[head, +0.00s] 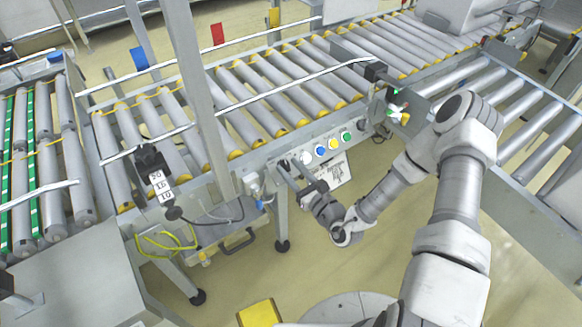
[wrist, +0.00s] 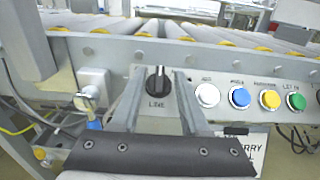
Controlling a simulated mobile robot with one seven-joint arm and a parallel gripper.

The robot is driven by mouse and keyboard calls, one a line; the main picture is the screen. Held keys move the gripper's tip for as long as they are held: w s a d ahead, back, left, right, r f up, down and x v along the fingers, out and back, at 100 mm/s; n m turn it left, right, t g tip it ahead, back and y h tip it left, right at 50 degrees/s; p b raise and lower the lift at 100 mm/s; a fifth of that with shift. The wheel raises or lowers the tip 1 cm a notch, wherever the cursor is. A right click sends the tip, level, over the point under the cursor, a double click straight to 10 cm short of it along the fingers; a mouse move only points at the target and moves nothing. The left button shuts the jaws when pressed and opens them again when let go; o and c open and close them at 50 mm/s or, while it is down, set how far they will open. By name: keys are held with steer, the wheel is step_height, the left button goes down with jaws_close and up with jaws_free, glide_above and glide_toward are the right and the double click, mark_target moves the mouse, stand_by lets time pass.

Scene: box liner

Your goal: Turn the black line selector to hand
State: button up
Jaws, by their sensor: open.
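The black line selector (wrist: 157,78) is a small rotary knob on a grey plate on the conveyor's side rail. Its handle stands about upright in the wrist view, and a label that seems to read LINE is below it. My gripper (wrist: 158,84) is open, with one finger on each side of the knob in the picture. I cannot tell whether the fingers touch it or how far off they are. In the head view my gripper (head: 287,171) reaches the rail left of the buttons, and the knob is not clearly made out there.
White (wrist: 207,94), blue (wrist: 239,97), yellow (wrist: 270,100) and green (wrist: 296,102) buttons line the rail right of the selector. A grey-white box with a key-like fitting (wrist: 88,95) is at its left. A printed sign (head: 335,173) hangs below the buttons. Rollers lie behind.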

steer(key=shift+c, duration=0.2)
jaws_close()
steer(key=shift+n+y, duration=0.3)
steer(key=n+g+y, duration=0.1)
steer(key=n, duration=0.1)
steer(key=n+g+y+p, duration=0.1)
steer(key=n+g, duration=0.1)
steer(key=shift+w+d+r+n+y+p, duration=0.15)
steer(key=shift+w+n+y+p, duration=0.05)
steer(key=shift+n+y+p, duration=0.1)
steer(key=n+g, duration=0.2)
steer(key=n, duration=0.1)
steer(key=n+g+y, duration=0.1)
steer(key=n+g, duration=0.2)
steer(key=shift+w+d+n+y, duration=0.15)
steer(key=shift+w+n+y, duration=0.05)
steer(key=shift+n+y, duration=0.1)
steer(key=shift+n+g, duration=0.3)
